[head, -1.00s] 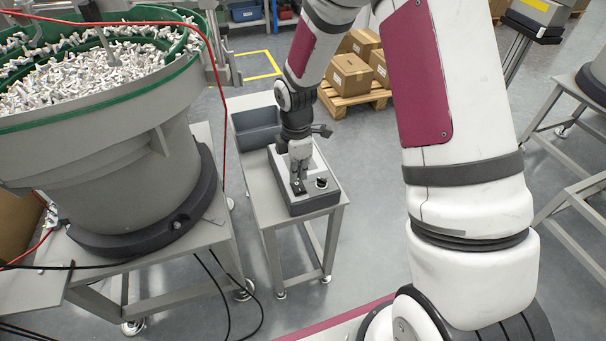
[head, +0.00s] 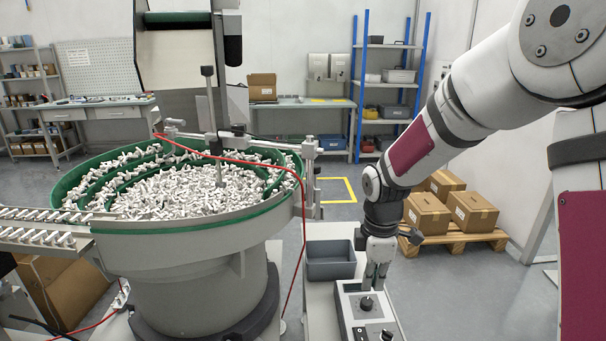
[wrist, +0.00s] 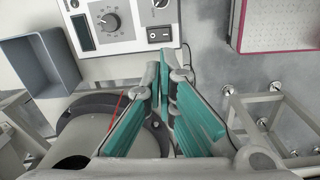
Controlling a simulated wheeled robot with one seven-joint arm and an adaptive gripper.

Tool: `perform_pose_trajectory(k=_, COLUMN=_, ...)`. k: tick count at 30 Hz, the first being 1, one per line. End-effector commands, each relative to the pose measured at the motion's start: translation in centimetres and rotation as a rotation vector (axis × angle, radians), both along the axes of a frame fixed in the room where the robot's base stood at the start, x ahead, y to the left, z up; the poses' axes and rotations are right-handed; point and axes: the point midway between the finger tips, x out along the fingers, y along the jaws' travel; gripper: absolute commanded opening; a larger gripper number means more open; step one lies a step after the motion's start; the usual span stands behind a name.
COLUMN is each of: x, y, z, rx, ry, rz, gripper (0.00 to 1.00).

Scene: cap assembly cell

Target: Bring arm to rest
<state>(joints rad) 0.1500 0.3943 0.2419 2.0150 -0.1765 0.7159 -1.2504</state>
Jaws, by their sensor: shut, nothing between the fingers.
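My gripper (head: 376,288) hangs fingers-down from my arm by the grey control box (head: 347,300) in the head view. Its fingers are shut and empty. In the wrist view, the teal finger pads of my gripper (wrist: 166,72) come together with nothing between them. The control box (wrist: 137,43) lies past the fingertips there, with a round dial (wrist: 109,22) and a black rocker switch (wrist: 159,34). The fingertips appear apart from the switch. The exact gap to the box cannot be told.
A grey bin (head: 331,262) sits beside the control box; it also shows in the wrist view (wrist: 28,75). A large bowl feeder (head: 190,235) full of white parts stands left, with a red cable (head: 302,215) hanging near. Cartons (head: 427,214) on a pallet stand behind my arm.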

Motion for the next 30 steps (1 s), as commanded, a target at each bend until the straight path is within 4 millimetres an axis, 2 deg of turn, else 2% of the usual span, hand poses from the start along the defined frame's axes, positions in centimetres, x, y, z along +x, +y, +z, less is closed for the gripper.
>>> perform_pose_trajectory(k=1, x=-1.1, y=-0.2, z=2.5, rx=-0.010, ry=-0.023, rz=-0.056, gripper=0.00)
perform_pose_trajectory(k=6, x=-5.3, y=-1.1, z=9.1, rx=-0.022, ry=-0.088, rz=-0.297, gripper=0.00)
perform_pose_trajectory(k=15, x=-14.3, y=-2.0, z=17.8, rx=0.028, ry=-0.202, rz=-0.731, gripper=0.00)
perform_pose_trajectory(k=22, x=-21.8, y=-2.3, z=22.1, rx=0.131, ry=-0.268, rz=-1.060, gripper=0.00)
perform_pose_trajectory(k=27, x=-26.5, y=-2.2, z=23.6, rx=0.221, ry=-0.290, rz=-1.267, gripper=0.00)
perform_pose_trajectory(k=30, x=-28.3, y=-2.1, z=23.9, rx=0.265, ry=-0.292, rz=-1.354, gripper=0.00)
